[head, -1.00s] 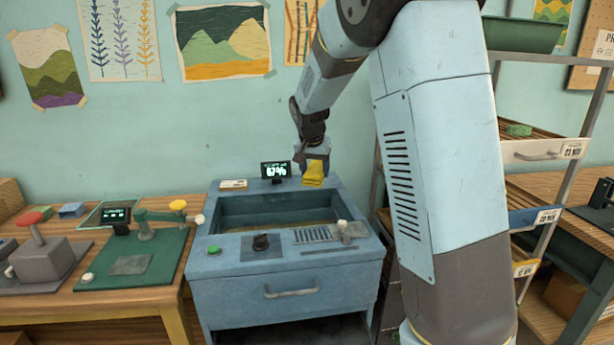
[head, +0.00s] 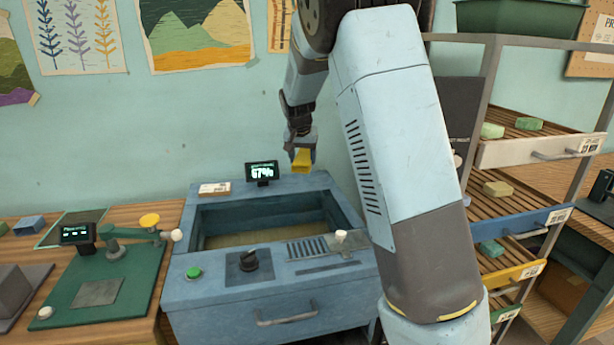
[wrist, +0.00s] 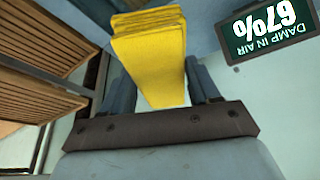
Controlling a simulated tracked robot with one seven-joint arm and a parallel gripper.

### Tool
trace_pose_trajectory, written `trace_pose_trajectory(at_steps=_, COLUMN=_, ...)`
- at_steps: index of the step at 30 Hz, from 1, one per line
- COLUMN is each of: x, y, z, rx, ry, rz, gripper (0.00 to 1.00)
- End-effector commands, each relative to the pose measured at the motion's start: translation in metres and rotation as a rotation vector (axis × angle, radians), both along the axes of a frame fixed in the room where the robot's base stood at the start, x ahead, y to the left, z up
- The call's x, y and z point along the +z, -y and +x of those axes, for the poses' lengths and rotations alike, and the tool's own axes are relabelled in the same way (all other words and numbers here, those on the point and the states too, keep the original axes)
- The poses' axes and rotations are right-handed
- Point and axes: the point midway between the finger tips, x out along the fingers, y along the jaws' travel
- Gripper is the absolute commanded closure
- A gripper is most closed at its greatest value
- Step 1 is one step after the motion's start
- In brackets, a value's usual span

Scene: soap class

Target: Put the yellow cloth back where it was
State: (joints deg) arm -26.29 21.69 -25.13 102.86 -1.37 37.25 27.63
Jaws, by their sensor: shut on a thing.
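The yellow cloth (head: 302,160) is folded and hangs in my gripper (head: 300,148), above the back right rim of the blue cabinet. In the wrist view the yellow cloth (wrist: 151,50) sits between the two fingers of my gripper (wrist: 160,85), which is shut on it. The cloth is clear of the cabinet top as far as I can tell.
The blue cabinet (head: 270,300) has an open basin, a green button, a black knob and a slatted grille. A small display (head: 262,171) reading 67% stands at its back. A rack (head: 520,150) with slatted drawers and soap bars stands right. A green press board (head: 110,275) lies left.

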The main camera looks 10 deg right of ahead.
Motion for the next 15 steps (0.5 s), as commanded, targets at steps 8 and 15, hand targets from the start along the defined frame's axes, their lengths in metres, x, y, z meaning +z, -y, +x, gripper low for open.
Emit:
trace_pose_trajectory(at_steps=8, x=-0.038, y=0.02, z=0.042, rx=-0.002, ry=-0.002, rz=-0.001, gripper=0.68)
trace_pose_trajectory(at_steps=15, x=-0.06, y=0.028, z=0.059, rx=-0.001, ry=0.0, rz=0.0, gripper=0.68)
